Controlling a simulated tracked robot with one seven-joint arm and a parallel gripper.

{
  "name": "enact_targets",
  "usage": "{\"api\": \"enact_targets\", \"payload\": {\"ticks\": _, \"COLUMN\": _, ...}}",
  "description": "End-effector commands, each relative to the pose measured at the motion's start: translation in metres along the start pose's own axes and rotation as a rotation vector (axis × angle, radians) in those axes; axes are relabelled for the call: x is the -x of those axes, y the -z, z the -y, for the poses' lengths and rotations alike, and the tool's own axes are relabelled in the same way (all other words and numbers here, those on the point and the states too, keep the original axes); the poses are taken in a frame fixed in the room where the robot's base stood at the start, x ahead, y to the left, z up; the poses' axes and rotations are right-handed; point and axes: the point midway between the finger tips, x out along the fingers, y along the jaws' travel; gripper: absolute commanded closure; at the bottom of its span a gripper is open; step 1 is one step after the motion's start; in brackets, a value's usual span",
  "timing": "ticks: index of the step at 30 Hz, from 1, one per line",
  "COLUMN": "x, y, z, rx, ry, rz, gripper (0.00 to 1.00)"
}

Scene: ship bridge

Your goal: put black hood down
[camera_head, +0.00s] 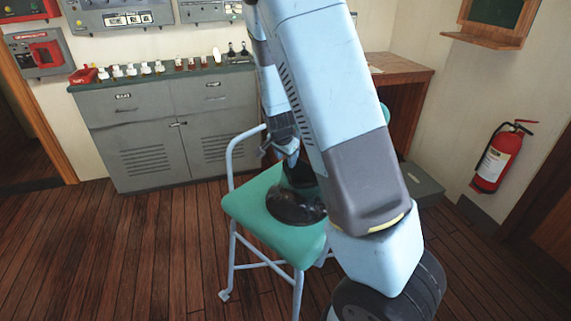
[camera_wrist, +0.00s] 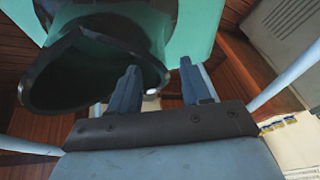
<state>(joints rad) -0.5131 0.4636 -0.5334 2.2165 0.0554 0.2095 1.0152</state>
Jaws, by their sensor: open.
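The black hood (camera_head: 294,208) is a glossy dark piece resting on the green seat of a chair (camera_head: 257,219). Its wide rim lies on the seat and a narrower part rises behind, partly hidden by my arm. In the wrist view the hood (camera_wrist: 45,92) fills the left side, its wide dark rim curving toward my left finger, with the green seat (camera_wrist: 192,28) behind it. My gripper (camera_head: 288,158) is just above the hood. In the wrist view my gripper (camera_wrist: 159,68) has its two fingers apart, with nothing clearly held between them. Whether the left finger touches the rim cannot be told.
The chair has pale blue tube legs and a back rail (camera_head: 230,160). Grey cabinets (camera_head: 160,130) with small items on top stand behind it. A wooden desk (camera_head: 400,72) is at the back right. A fire extinguisher (camera_head: 497,160) hangs on the right wall. Wooden floor (camera_head: 120,250) is clear at left.

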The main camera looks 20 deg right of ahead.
Motion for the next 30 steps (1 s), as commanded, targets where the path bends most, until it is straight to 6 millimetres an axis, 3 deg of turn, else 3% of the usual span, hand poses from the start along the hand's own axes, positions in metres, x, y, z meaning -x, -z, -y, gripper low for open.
{"api": "enact_targets", "payload": {"ticks": 12, "x": 0.057, "y": -0.001, "z": 0.002, "rx": 0.002, "ry": 0.004, "rz": 0.000, "gripper": 0.52}}
{"api": "enact_targets", "payload": {"ticks": 22, "x": 0.076, "y": -0.001, "z": 0.000, "rx": 0.003, "ry": 0.003, "rz": 0.005, "gripper": 0.52}}
{"api": "enact_targets", "payload": {"ticks": 26, "x": 0.089, "y": 0.000, "z": -0.007, "rx": 0.025, "ry": 0.016, "rz": 0.034, "gripper": 0.52}}
{"api": "enact_targets", "payload": {"ticks": 30, "x": 0.118, "y": 0.000, "z": -0.021, "rx": 0.086, "ry": 0.050, "rz": 0.089, "gripper": 0.52}}
